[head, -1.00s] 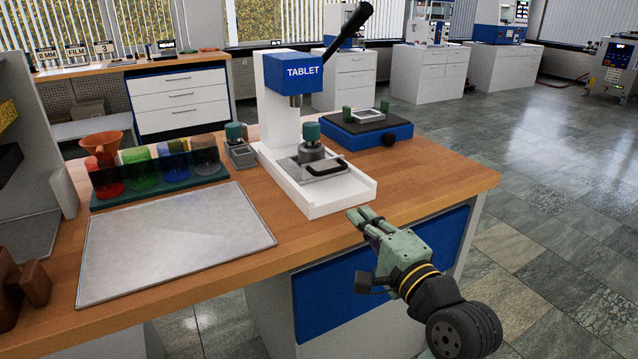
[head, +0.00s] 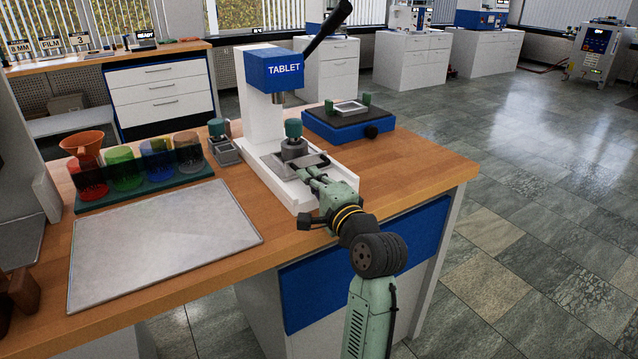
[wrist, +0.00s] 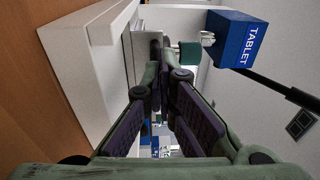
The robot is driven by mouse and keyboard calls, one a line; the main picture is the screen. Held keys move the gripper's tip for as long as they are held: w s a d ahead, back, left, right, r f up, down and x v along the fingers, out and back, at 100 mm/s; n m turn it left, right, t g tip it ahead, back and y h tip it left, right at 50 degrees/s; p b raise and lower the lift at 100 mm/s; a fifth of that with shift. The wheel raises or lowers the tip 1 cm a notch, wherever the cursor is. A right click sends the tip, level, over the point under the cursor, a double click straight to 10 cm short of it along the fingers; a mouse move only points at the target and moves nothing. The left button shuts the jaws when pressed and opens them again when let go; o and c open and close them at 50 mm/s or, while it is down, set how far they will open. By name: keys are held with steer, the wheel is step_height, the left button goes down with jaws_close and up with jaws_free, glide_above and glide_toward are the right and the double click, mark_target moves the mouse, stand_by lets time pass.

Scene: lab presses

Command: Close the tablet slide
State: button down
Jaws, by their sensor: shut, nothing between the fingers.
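The tablet press, with a blue head marked TABLET (head: 276,68) and a white base (head: 287,192), stands on the wooden bench. It also shows in the wrist view (wrist: 240,40). The grey slide (head: 276,164) lies in the base, pulled toward the front, and carries a die with a green cap (head: 293,129). A dark handle is at the slide's front, partly hidden by my fingers. My gripper (head: 305,172) is shut and empty, its fingertips at the slide's front by the handle. I cannot tell whether they touch it. The green cap shows beyond the fingertips in the wrist view (wrist: 189,54).
A blue device with a black top (head: 348,125) stands right of the press. A small grey block with a green knob (head: 222,148) and a rack of coloured beakers (head: 140,190) stand left. A grey tray (head: 165,240) lies in front. The bench's right end is clear.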

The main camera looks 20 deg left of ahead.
mark_target(299, 159)
steer(key=shift+w+a, duration=0.1)
steer(key=shift+a, duration=0.05)
steer(key=p+x, duration=0.1)
steer(key=x, duration=0.3)
steer(key=shift+a+f, duration=0.1)
steer(key=shift+a, duration=0.05)
stand_by(0.5)
